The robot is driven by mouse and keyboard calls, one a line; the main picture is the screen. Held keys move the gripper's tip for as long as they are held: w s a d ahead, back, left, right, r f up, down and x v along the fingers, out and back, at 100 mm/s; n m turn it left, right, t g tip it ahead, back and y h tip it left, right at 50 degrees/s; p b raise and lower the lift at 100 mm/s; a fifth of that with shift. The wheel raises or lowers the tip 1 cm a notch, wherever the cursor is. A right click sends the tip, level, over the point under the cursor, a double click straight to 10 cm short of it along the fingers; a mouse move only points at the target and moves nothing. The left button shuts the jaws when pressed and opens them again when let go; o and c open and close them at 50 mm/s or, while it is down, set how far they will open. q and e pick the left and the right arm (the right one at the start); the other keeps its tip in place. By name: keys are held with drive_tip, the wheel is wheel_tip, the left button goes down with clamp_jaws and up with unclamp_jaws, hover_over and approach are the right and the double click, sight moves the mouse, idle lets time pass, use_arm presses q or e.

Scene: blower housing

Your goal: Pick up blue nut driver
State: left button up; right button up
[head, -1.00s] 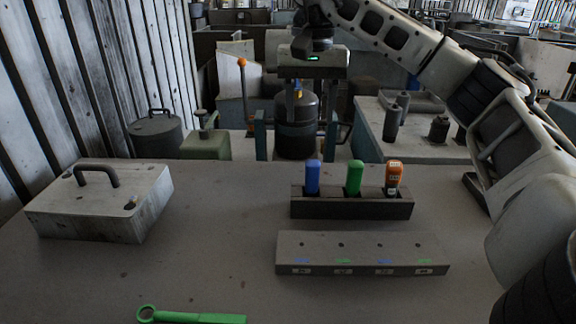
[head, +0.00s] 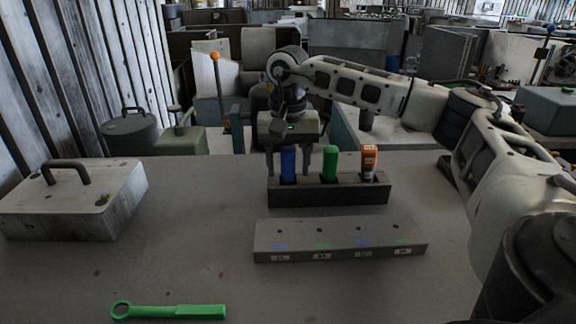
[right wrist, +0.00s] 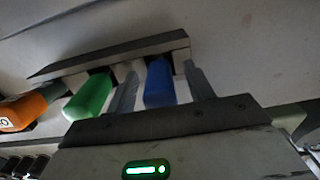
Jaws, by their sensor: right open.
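The blue nut driver (head: 288,164) stands upright in the left slot of a dark holder block (head: 328,193), handle up. My right gripper (head: 288,172) is open, pointing down, with one finger on each side of the blue handle. In the right wrist view the blue handle (right wrist: 159,82) shows between the two fingers (right wrist: 163,88); whether they touch it I cannot tell. Its lower part is hidden in the holder. A green-handled driver (head: 329,164) and an orange-handled one (head: 369,162) stand to its right. My left gripper is not in view.
A grey block (head: 340,238) with small holes and coloured marks lies in front of the holder. A green ring wrench (head: 175,311) lies at the table's front. A pale box with a handle (head: 75,205) sits at left. The table between is clear.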

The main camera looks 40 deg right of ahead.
drive_tip(key=shift+f, duration=0.4)
clamp_jaws()
wheel_tip(320, 180, up, 10)
drive_tip(key=shift+r, duration=0.1)
drive_tip(key=c, duration=0.7)
unclamp_jaws()
drive_tip(key=shift+c, duration=0.2)
clamp_jaws()
drive_tip(key=shift+s, duration=0.1)
